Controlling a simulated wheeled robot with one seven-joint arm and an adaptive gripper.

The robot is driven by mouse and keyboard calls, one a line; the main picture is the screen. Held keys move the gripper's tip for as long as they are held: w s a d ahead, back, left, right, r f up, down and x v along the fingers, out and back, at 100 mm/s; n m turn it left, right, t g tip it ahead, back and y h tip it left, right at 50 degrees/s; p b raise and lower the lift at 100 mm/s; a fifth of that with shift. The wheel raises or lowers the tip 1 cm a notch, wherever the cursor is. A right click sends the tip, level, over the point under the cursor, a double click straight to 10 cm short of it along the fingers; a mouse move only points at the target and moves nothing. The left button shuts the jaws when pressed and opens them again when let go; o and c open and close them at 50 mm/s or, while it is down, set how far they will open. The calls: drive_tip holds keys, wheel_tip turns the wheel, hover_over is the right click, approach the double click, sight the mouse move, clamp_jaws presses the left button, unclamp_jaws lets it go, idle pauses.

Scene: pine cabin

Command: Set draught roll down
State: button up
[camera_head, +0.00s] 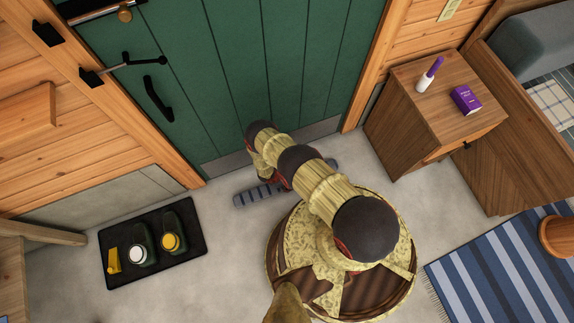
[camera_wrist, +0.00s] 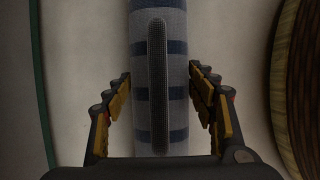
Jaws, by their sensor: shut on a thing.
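The draught roll (camera_head: 256,195) is a long grey cylinder with dark blue bands. In the head view it lies level in front of the green door's (camera_head: 240,80) lower edge, angled slightly to it, its middle hidden by my arm. In the wrist view the roll (camera_wrist: 174,18) runs top to bottom, with a dark strap handle (camera_wrist: 157,60) along it. My gripper (camera_wrist: 162,80) is shut on the roll, one finger on each side. The fingertips are hidden from the head view by my arm. I cannot tell whether the roll touches the floor.
A black tray (camera_head: 185,256) with boots and a yellow item is on the floor at left. A wooden nightstand (camera_head: 400,137) stands at right, with a bottle and purple box on top. A striped rug (camera_head: 505,270) lies at lower right. Floor beside the roll is bare.

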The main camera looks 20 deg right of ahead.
drive_tip(key=o, duration=1.8)
drive_tip(key=shift+o, duration=0.3)
drive_tip(key=p+v, duration=0.5)
drive_tip(key=v, duration=0.7)
